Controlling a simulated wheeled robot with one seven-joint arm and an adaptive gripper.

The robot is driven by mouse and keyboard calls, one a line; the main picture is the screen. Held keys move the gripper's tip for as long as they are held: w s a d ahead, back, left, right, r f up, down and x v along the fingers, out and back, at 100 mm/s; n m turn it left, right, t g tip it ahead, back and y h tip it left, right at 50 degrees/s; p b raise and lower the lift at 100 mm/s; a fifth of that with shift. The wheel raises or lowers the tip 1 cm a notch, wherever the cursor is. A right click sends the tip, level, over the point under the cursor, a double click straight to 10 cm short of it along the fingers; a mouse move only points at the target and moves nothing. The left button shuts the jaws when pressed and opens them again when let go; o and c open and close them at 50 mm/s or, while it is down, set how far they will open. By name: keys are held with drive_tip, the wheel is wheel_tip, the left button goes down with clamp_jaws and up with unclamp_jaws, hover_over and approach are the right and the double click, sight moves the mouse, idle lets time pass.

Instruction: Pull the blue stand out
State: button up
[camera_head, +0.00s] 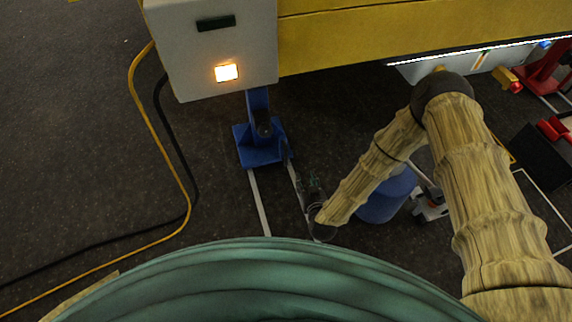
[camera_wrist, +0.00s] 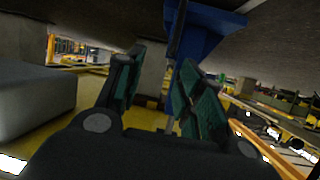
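The blue stand (camera_head: 261,152) is on the dark floor below the front end of the yellow boom, its upright post rising towards the pale box. In the wrist view the stand (camera_wrist: 208,38) fills the top centre, partly behind the right finger. My gripper (camera_head: 307,182) is low over the floor, just right of and nearer than the stand's base. In the wrist view my gripper (camera_wrist: 162,60) has its two green-padded fingers apart, with a gap between them. No object is clearly held. Whether the right finger touches the stand cannot be told.
The yellow boom (camera_head: 345,40) and its pale end box (camera_head: 212,50) overhang the stand. Yellow and black cables (camera_head: 160,130) curve along the floor at left. A blue cylinder (camera_head: 385,200) stands right of my gripper, under my arm. White floor lines run towards me from the stand.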

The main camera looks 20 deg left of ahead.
sight(286, 157)
drive_tip(key=w+a+f+t+b, duration=0.5)
drive_tip(key=a+f+b, duration=0.4)
drive_tip(key=b, duration=0.5)
drive_tip(key=shift+g+y, duration=0.3)
drive_tip(key=b+x, duration=0.1)
drive_tip(key=x, duration=0.2)
drive_tip(key=b+x, duration=0.2)
drive_tip(key=x, duration=0.1)
drive_tip(key=d+f+b+x, duration=0.1)
drive_tip(key=b+x, duration=0.1)
drive_tip(key=x, duration=0.1)
drive_tip(key=shift+w+f, duration=0.1)
drive_tip(key=shift+w, duration=0.25)
drive_tip(key=shift+b+x, duration=0.35)
drive_tip(key=shift+x, duration=0.6)
drive_tip(key=shift+c, duration=0.2)
clamp_jaws()
